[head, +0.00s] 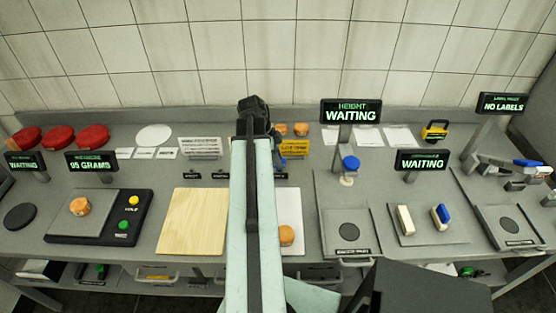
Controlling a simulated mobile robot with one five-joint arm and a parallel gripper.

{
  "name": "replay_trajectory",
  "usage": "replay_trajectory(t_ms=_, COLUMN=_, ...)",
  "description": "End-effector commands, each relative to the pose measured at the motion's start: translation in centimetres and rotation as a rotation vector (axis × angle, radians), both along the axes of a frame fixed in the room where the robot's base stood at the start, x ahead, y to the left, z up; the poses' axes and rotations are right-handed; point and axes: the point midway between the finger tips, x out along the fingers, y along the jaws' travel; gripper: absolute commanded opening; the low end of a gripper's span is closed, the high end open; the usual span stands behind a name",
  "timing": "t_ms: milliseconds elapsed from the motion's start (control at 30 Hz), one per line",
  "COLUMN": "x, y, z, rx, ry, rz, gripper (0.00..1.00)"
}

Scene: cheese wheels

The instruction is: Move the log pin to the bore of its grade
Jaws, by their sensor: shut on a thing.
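My arm reaches straight ahead over the middle of the counter. Its dark end, my gripper (258,118), is near the back, beside a yellow sign (295,148). The fingertips are mostly hidden by my own arm. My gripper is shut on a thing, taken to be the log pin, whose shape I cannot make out. A small blue bit (281,160) shows just right of the arm below the gripper. Small black labels (220,176) stand in a row left and right of the arm. No bore can be made out, and the grade lettering is too small to read.
A scale (115,213) at left holds a small cheese wheel (79,207) and reads 95 grams. A wooden board (192,247) lies left of my arm. Another wheel (286,235) sits on a white board right of it. Height (351,111) and other (423,160) displays stand at right.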

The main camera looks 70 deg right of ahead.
Motion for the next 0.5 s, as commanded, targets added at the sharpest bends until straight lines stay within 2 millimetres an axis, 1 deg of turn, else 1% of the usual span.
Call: replay_trajectory(t_ms=500, x=0.0, y=0.0, z=-1.4, rx=0.000, ry=0.000, rz=0.000, gripper=0.00)
